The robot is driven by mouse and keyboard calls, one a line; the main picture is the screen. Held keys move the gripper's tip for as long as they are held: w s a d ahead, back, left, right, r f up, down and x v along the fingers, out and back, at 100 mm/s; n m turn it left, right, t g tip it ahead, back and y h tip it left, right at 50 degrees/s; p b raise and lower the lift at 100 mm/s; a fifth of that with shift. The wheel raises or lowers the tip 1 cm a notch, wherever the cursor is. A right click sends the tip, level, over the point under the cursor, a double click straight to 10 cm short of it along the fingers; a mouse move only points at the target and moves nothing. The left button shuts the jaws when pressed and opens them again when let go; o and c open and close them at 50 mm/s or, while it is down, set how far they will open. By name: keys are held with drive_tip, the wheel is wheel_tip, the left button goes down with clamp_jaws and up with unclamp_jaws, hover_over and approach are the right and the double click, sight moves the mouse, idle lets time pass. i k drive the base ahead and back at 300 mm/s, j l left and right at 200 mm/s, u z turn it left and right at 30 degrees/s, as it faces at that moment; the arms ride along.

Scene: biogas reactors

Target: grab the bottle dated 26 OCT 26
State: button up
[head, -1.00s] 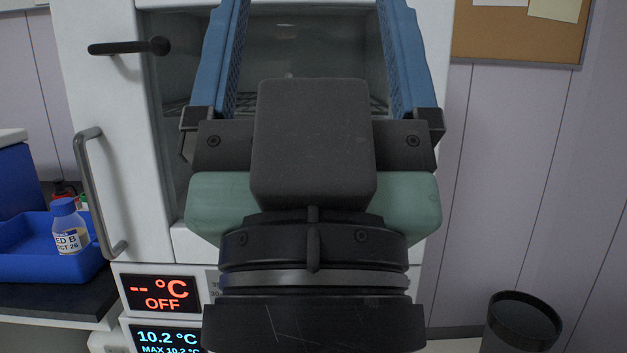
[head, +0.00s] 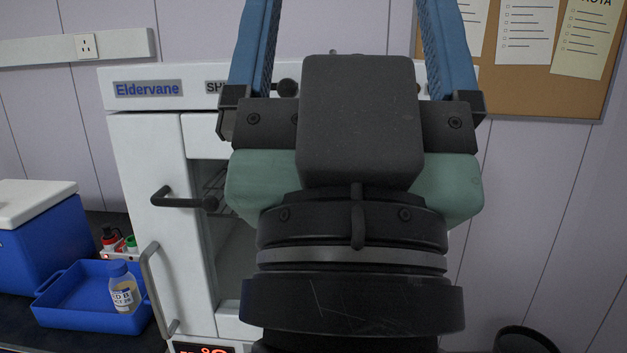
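A small bottle (head: 123,288) with a blue cap stands upright in a blue tray (head: 85,318) at the left. Its label is turned partly aside; I can make out "ED B" and part of a date line, but the full date is not readable. My gripper (head: 350,25) is open in the centre foreground. Its two blue fingers are wide apart, pointing up, and their tips run out of the top of the picture. The gripper is well to the right of the bottle.
A white cabinet (head: 150,135) marked "Eldervane" stands behind my arm, with handles sticking out. A blue cool box (head: 40,245) with a white lid and a small rack with red and green caps (head: 118,240) are beside the tray. A dark bin (head: 525,340) is at lower right.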

sight(124, 290)
drive_tip(key=k, duration=0.9)
drive_tip(key=k+z, duration=0.1)
drive_tip(key=z, duration=0.3)
drive_tip(key=k+z, duration=0.1)
drive_tip(key=z, duration=0.25)
drive_tip(key=k+z, duration=0.1)
drive_tip(key=z, duration=0.3)
drive_tip(key=i+j, duration=0.1)
drive_tip(key=j, duration=0.7)
drive_tip(key=i+j, duration=0.15)
drive_tip(key=j, duration=0.65)
drive_tip(key=i+j, duration=0.1)
drive_tip(key=j, duration=0.65)
drive_tip(key=i+j, duration=0.15)
drive_tip(key=j, duration=0.65)
drive_tip(key=i+j, duration=0.1)
drive_tip(key=j, duration=0.7)
drive_tip(key=i+j+z, duration=0.1)
drive_tip(key=j, duration=0.7)
drive_tip(key=i+j, duration=0.15)
drive_tip(key=j, duration=1.45)
drive_tip(key=i, duration=0.1)
